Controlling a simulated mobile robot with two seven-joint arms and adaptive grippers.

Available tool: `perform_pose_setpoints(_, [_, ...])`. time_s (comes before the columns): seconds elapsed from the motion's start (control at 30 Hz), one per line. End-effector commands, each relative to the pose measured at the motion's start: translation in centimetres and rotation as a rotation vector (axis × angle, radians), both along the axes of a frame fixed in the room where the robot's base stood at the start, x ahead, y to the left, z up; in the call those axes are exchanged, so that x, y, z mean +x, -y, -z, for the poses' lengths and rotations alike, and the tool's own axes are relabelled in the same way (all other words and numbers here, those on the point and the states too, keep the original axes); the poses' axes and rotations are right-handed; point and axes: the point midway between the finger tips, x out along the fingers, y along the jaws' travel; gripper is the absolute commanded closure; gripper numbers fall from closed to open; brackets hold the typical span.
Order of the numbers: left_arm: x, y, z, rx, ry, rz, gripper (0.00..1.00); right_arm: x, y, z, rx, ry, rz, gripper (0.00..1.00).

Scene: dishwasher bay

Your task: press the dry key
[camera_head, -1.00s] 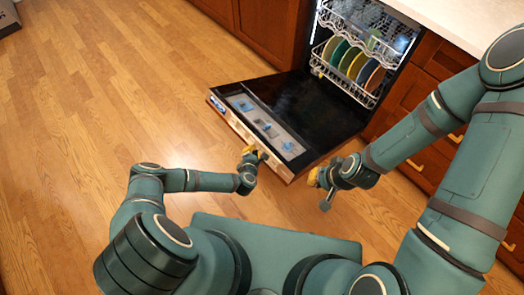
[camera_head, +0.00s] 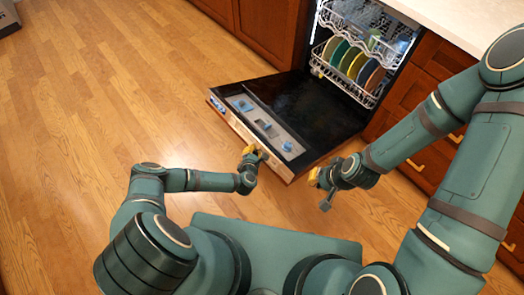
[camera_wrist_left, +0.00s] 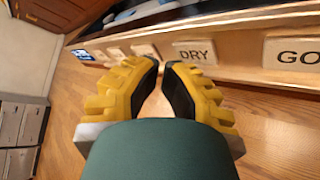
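The dry key (camera_wrist_left: 195,52) is a pale tile marked DRY on the front edge of the lowered dishwasher door in the left wrist view. The GO key (camera_wrist_left: 292,50) is to its right, and other keys are to its left, partly hidden by a finger. My left gripper (camera_wrist_left: 161,68) has yellow fingers with black pads, tips nearly together and nothing between them. The tips appear just below and left of the dry key; contact is not visible. In the head view my left gripper (camera_head: 252,150) is at the door's front edge. My right gripper (camera_head: 314,177) is to its right, its fingers too small to read.
The open dishwasher door (camera_head: 305,108) extends towards me, with a grey tray strip (camera_head: 275,131) holding blue pieces. Plates (camera_head: 349,62) stand in the lower rack. Wooden cabinets flank the dishwasher. The floor (camera_head: 110,90) on the left is clear.

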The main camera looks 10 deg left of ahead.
Motion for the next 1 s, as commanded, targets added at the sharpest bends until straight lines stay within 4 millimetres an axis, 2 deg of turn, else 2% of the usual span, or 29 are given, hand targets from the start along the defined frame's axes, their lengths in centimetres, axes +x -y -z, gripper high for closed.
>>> perform_pose_setpoints(1.0, [0.81,0.64,0.45,0.000,0.000,0.000,1.00,0.00,0.00,0.00,0.000,0.000,0.000,1.00])
